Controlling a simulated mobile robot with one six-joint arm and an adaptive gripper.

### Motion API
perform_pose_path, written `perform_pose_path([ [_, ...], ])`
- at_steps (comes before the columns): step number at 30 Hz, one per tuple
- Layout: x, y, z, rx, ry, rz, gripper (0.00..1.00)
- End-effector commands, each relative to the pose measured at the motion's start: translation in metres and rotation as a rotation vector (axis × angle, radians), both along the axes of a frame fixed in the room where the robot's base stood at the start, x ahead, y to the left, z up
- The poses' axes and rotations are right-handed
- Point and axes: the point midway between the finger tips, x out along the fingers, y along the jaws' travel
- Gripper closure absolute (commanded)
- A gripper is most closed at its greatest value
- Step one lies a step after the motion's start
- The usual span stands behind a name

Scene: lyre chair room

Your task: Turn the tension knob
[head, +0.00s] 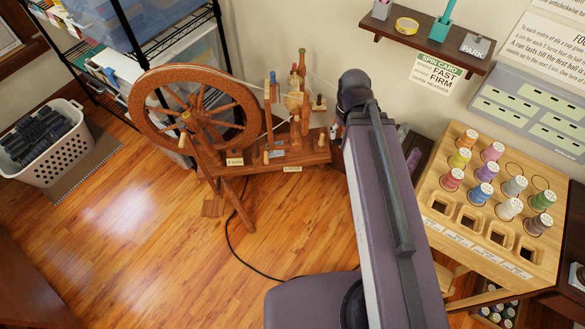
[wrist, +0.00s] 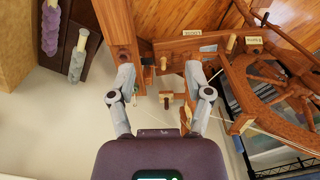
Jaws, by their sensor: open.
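The spinning wheel (head: 200,112) stands on the floor by the wall, with a large spoked wheel and a sloping wooden bed. Between and just below the fingertips is a small T-shaped wooden peg (wrist: 167,98). A round wooden knob end (wrist: 163,62) also shows between the fingers. I cannot tell which is the tension knob. My arm hides the gripper in the head view.
A wooden rack (head: 490,205) with several thread spools stands at the right. A wall shelf (head: 425,40) is above. Wire shelving (head: 140,40) and a white basket (head: 40,145) are at the left. A black cord (head: 232,235) crosses the otherwise open floor.

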Motion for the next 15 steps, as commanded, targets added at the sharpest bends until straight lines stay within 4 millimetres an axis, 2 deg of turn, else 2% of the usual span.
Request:
perform_pose_path([
  [10, 0.0004, 0.0000, -0.0005, 0.000, 0.000, -0.001, 0.35],
  [15, 0.0089, 0.0000, -0.0085, 0.000, 0.000, -0.013, 0.35],
])
